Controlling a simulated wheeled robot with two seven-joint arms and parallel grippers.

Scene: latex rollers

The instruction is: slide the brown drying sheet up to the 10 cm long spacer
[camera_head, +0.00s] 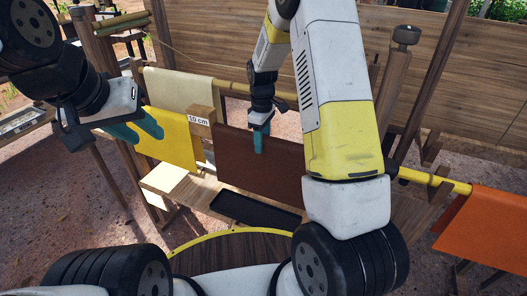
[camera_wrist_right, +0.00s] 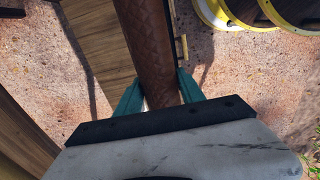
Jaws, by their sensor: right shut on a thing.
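The brown drying sheet (camera_head: 240,166) hangs over a rail in the head view, and its right part is hidden behind my right arm. The spacer (camera_head: 201,121), a wooden block marked "10 cm", sits on the rail at the sheet's left edge; I cannot tell whether they touch. My right gripper (camera_head: 261,139) is shut on the top of the brown sheet. In the right wrist view the sheet (camera_wrist_right: 148,45) runs between the teal fingers (camera_wrist_right: 160,95). My left gripper (camera_head: 140,130) is at the left, near the yellow sheet, with its teal fingers apart and nothing seen between them.
A yellow sheet (camera_head: 168,137) hangs left of the spacer, and a cream sheet (camera_head: 185,92) hangs on a rail behind. An orange sheet (camera_head: 492,228) hangs at the far right. A black tray (camera_head: 250,211) lies below the brown sheet.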

